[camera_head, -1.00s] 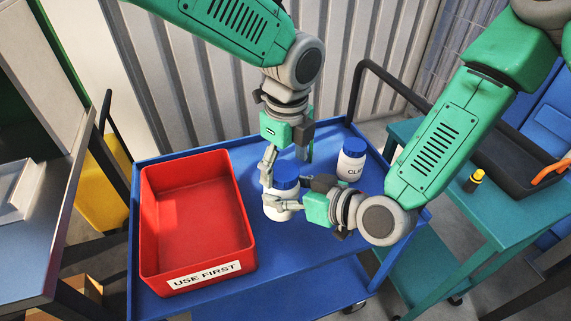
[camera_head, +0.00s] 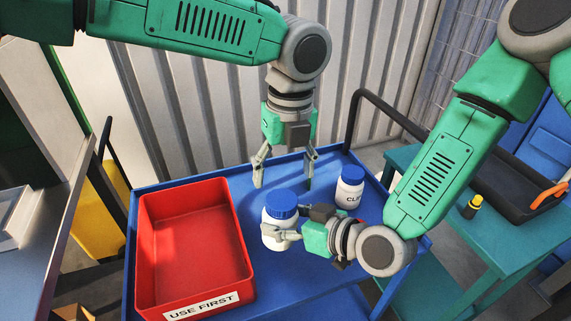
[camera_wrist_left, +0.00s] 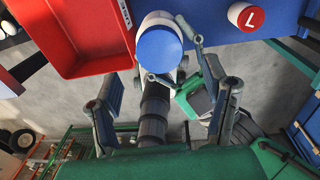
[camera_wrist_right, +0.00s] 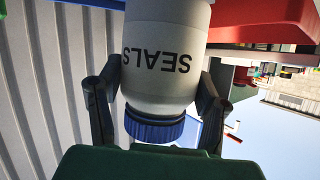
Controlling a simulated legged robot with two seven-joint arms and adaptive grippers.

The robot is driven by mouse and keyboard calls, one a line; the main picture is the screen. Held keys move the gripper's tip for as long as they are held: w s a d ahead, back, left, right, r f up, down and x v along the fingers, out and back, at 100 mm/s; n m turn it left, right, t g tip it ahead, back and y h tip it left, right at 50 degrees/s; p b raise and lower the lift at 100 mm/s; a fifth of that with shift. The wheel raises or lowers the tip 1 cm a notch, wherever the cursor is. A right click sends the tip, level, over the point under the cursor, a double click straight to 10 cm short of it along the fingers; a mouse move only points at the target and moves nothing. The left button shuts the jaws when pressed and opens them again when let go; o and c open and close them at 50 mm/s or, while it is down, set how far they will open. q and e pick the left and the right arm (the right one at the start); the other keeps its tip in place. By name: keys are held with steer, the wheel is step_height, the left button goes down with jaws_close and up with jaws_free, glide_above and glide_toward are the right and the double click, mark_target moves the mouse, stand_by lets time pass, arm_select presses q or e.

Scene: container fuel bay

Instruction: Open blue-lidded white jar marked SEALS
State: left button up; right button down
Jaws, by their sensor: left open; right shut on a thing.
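The white jar (camera_head: 277,226) with a blue lid (camera_head: 281,204) stands upright on the blue cart top, right of the red bin. The right wrist view shows the jar upside down, with SEALS on its body (camera_wrist_right: 165,50) and the lid (camera_wrist_right: 155,129) on it. My right gripper (camera_head: 289,233) is shut on the jar's body, one finger on each side. My left gripper (camera_head: 284,168) is open and empty, above and behind the lid. In the left wrist view the lid (camera_wrist_left: 160,50) lies beyond the open fingers of my left gripper (camera_wrist_left: 165,95).
The red bin marked USE FIRST (camera_head: 195,245) is empty. Another blue-lidded white jar (camera_head: 350,190), its label partly readable as CLI, stands behind right. A teal table (camera_head: 500,250) at right holds a black tray (camera_head: 510,180) and a yellow-black item (camera_head: 472,206).

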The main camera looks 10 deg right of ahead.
mark_target(284, 199)
arm_select(q)
steer(key=f, duration=0.6)
steer(key=shift+s+a+f, duration=0.1)
steer(key=shift+a+f, duration=0.1)
steer(key=c, duration=1.2)
steer(key=n, duration=0.6)
steer(key=shift+r+n, duration=0.1)
steer(key=shift+n, duration=0.2)
steer(key=shift+c, duration=0.2)
steer(key=n, duration=0.6)
steer(key=shift+d, duration=0.25)
steer(key=shift+s, duration=0.1)
steer(key=o, duration=1.3)
steer(key=shift+a, duration=0.1)
